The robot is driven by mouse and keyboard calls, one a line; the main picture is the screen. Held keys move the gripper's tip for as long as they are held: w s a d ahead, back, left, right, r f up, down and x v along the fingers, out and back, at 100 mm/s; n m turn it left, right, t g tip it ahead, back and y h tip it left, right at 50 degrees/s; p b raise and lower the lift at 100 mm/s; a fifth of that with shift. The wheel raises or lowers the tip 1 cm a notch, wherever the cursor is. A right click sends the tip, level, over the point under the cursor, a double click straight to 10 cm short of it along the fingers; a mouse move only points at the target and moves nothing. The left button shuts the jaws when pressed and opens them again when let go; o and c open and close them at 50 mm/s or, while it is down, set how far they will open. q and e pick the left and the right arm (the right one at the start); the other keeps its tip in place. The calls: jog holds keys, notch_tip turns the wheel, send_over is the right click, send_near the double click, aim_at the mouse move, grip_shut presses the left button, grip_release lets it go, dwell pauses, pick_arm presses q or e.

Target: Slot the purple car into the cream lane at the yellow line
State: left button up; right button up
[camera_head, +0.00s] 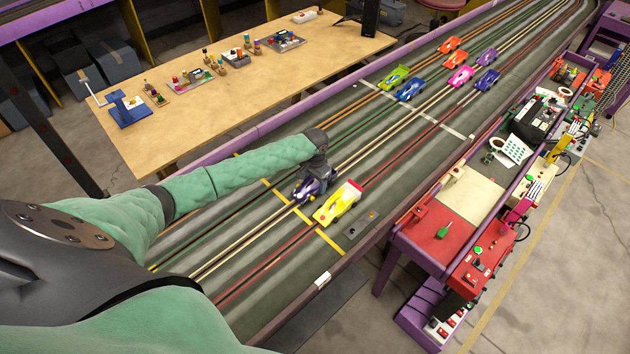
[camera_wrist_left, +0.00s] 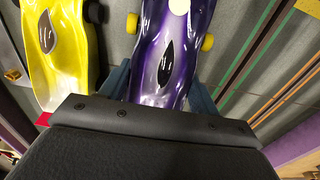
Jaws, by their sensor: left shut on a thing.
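The purple car (camera_head: 309,188) is at the yellow line (camera_head: 275,190), over the cream lane (camera_head: 262,226). My left gripper (camera_head: 320,170) reaches down over its rear half and is shut on it. In the left wrist view the purple car (camera_wrist_left: 170,52) lies between the two bluish fingers of my left gripper (camera_wrist_left: 160,88), one along each side. The underside of the car is hidden, so I cannot tell whether it sits in the slot. My right gripper is not in view.
A yellow car (camera_head: 338,205) stands close beside the purple car, over the red lane (camera_head: 275,260); it also shows in the left wrist view (camera_wrist_left: 55,50). Several cars, including a green one (camera_head: 393,78), stand farther up the track. A wooden table (camera_head: 225,115) and a purple-edged bench (camera_head: 470,190) flank the track.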

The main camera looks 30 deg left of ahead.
pick_arm(q)
jog(key=shift+f, duration=0.5)
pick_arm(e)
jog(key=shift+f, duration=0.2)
pick_arm(q)
jog(key=o, duration=1.2)
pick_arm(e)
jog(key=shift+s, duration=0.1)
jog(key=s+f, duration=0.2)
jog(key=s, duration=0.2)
pick_arm(q)
notch_tip(320, 180, up, 7)
jog(key=b, duration=0.3)
jog(key=shift+r, duration=0.35)
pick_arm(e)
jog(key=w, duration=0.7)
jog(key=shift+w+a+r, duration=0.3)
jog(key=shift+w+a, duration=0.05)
